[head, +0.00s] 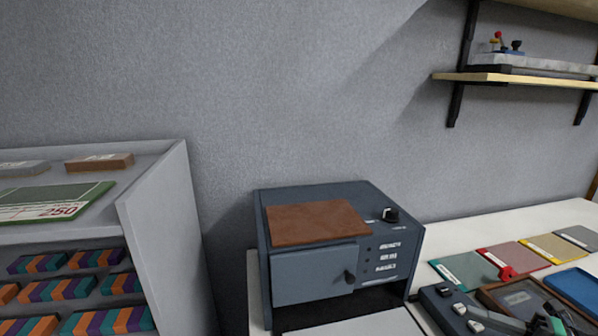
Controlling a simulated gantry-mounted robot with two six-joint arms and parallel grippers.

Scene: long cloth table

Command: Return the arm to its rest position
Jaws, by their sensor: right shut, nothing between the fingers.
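What looks like my right gripper (556,322) shows only in part, dark and low at the bottom right edge of the head view. It is shut and holds nothing. It is over or beside a brown-framed tray (497,296), and I cannot tell whether it touches it. Most of the right arm is out of the picture. My left gripper and arm are not in view.
A blue-grey cabinet (312,279) with a brown top pad stands at the centre. A dark panel with pale knobs (459,308) and several coloured cards (515,257) lie right. A grey shelf unit (168,235) is left; a wall shelf (520,80) hangs upper right.

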